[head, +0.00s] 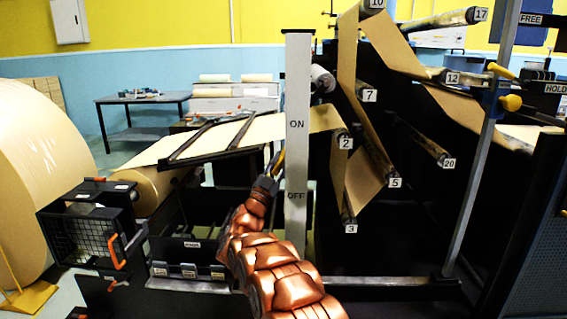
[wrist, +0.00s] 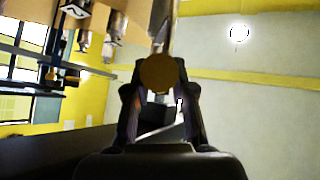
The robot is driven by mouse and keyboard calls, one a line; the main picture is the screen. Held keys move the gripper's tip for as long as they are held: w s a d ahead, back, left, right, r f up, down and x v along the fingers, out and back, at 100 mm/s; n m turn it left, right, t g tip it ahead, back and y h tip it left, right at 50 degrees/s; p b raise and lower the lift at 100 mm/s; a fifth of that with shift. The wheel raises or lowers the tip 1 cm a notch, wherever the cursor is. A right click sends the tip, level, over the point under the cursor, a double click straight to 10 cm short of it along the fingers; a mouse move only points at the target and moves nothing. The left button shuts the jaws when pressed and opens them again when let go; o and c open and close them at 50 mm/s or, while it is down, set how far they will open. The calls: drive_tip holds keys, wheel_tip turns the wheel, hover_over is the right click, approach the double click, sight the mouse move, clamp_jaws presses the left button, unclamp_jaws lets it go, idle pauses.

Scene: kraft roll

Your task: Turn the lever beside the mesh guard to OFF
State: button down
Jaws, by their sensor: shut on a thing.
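A pale upright post (head: 297,95) carries the word ON high up and OFF lower down. My gripper (head: 274,170) is just left of this post, at a height between the two words, a little nearer OFF. In the wrist view my gripper (wrist: 159,98) is shut on the lever, whose round brown end (wrist: 158,73) shows between the fingers. In the head view the lever is mostly hidden by my gripper and the post, so its exact angle cannot be told. A mesh guard (head: 85,238) in a black frame with an orange handle is at the lower left.
Kraft paper (head: 255,130) runs over several numbered rollers behind and right of the post. A large paper roll (head: 25,190) stands at far left. A metal upright (head: 485,150) with yellow knobs is at right. A dark table (head: 150,99) stands at the back.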

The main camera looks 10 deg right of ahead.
drive_tip(key=shift+f, duration=0.2)
drive_tip(key=c, duration=1)
unclamp_jaws()
drive_tip(key=shift+d+r, duration=0.1)
drive_tip(key=shift+r, duration=0.05)
drive_tip(key=shift+o, duration=0.2)
drive_tip(key=v, duration=1.2)
